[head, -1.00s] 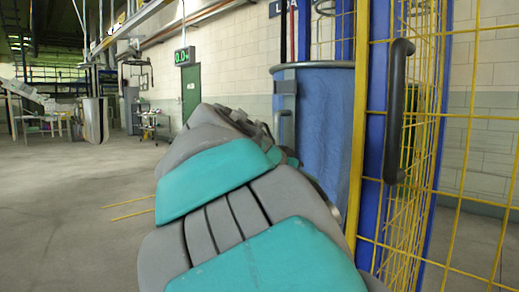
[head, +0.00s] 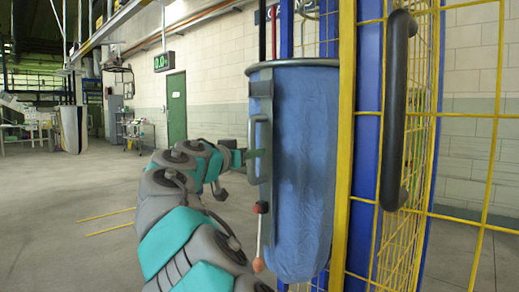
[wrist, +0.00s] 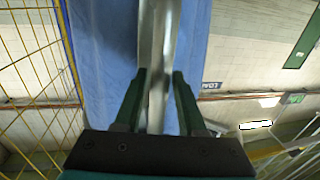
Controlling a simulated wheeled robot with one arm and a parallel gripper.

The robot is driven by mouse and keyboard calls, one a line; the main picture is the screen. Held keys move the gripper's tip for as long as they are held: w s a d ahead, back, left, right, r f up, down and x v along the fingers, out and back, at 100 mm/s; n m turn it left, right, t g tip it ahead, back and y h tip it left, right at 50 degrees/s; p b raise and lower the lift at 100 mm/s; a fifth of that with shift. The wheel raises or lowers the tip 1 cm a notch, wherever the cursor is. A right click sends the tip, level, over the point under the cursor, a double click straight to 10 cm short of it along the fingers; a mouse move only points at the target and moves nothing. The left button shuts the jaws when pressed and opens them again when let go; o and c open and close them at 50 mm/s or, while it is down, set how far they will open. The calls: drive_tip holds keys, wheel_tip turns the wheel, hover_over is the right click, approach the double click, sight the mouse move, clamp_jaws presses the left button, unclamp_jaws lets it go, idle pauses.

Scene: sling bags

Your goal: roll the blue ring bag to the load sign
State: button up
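The blue ring bag (head: 305,170) hangs upright from a grey ring beside a yellow and blue mesh frame, and a grey vertical handle (head: 252,150) stands at its left side. The bag also fills the upper middle of the wrist view (wrist: 105,60). My gripper (head: 256,153) is at the handle. In the wrist view its two dark green fingers (wrist: 160,90) lie on either side of the grey bar; whether they press on it I cannot tell. A small sign with partly readable lettering (wrist: 210,86), perhaps the load sign, is on the wall right of the bag.
A yellow mesh guard (head: 405,190) with a black handle (head: 398,110) stands close on the right. A rod with a red knob (head: 261,208) hangs by the bag. Open floor lies to the left, with a green door (head: 176,105) and a trolley (head: 138,134) farther back.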

drive_tip(key=shift+x, duration=1.5)
clamp_jaws()
idle(0.4)
